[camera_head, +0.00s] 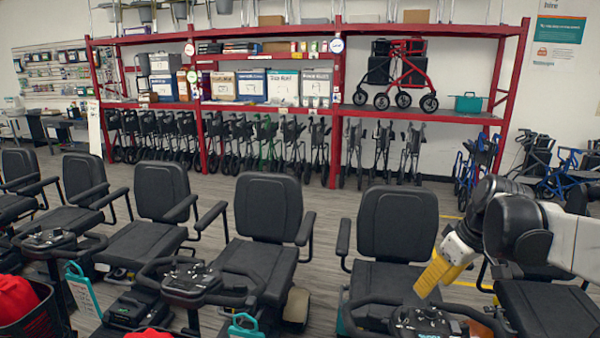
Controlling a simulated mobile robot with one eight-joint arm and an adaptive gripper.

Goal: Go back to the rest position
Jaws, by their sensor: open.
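My arm reaches in from the right edge, with dark rounded joints and a white link. My gripper (437,272) is at its lower left end, pointing down and left. Its end looks yellow, and its separate fingers are hard to make out. The gripper is open, and I see nothing held in it. It hangs in front of a black scooter seat (398,228), above a scooter's handlebar console (425,322). Part of the seat row behind the arm is hidden.
Several black mobility scooters stand in a row, including one with a seat (268,215) at the middle. A red basket load (15,297) is at lower left. Behind, a red shelf rack (337,70) holds boxes and a red rollator (398,72). Grey floor (330,215) lies between.

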